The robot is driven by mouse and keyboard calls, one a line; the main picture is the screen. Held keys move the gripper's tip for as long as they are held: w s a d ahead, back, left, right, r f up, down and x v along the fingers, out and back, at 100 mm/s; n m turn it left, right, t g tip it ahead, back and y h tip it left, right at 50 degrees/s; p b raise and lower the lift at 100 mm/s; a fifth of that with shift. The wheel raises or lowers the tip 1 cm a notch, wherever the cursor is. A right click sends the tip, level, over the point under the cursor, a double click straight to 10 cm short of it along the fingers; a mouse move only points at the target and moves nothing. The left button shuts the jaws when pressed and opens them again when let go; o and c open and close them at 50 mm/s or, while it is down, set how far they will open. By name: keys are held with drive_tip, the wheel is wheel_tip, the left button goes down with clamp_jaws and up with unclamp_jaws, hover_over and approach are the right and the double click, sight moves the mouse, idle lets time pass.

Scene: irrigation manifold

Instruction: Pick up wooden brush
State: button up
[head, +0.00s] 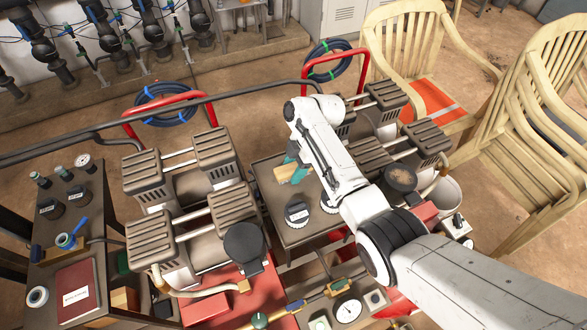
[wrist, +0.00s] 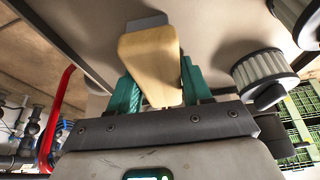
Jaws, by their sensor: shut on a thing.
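The wooden brush (wrist: 150,62) is a pale tan block with a grey part at its far end, between the teal fingers of my gripper (wrist: 155,90) in the wrist view. The fingers are shut on it, one on each side. In the head view, the brush (head: 284,173) shows as a small tan piece beside the teal fingertips of my gripper (head: 293,168), over the small grey table between the machines. Part of the brush is hidden by the fingers. I cannot tell whether it touches the tabletop.
A black-topped knob (head: 297,212) stands on the grey table (head: 268,190) close to my gripper. Ribbed motor units (head: 225,205) stand to the left, and more (head: 385,150) to the right. A side table (head: 85,240) holds a red book (head: 76,290). Plastic chairs (head: 410,45) stand behind.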

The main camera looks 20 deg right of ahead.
sight(289, 168)
drive_tip(key=shift+r, duration=0.15)
drive_tip(key=shift+r, duration=0.5)
wheel_tip(289, 168, up, 2)
drive_tip(key=shift+r, duration=0.2)
drive_tip(key=s+r+p, duration=0.7)
drive_tip(key=s+r, duration=0.2)
drive_tip(key=s, duration=0.5)
drive_tip(key=shift+r, duration=0.4)
drive_tip(key=o, duration=0.6)
drive_tip(key=c, duration=0.3)
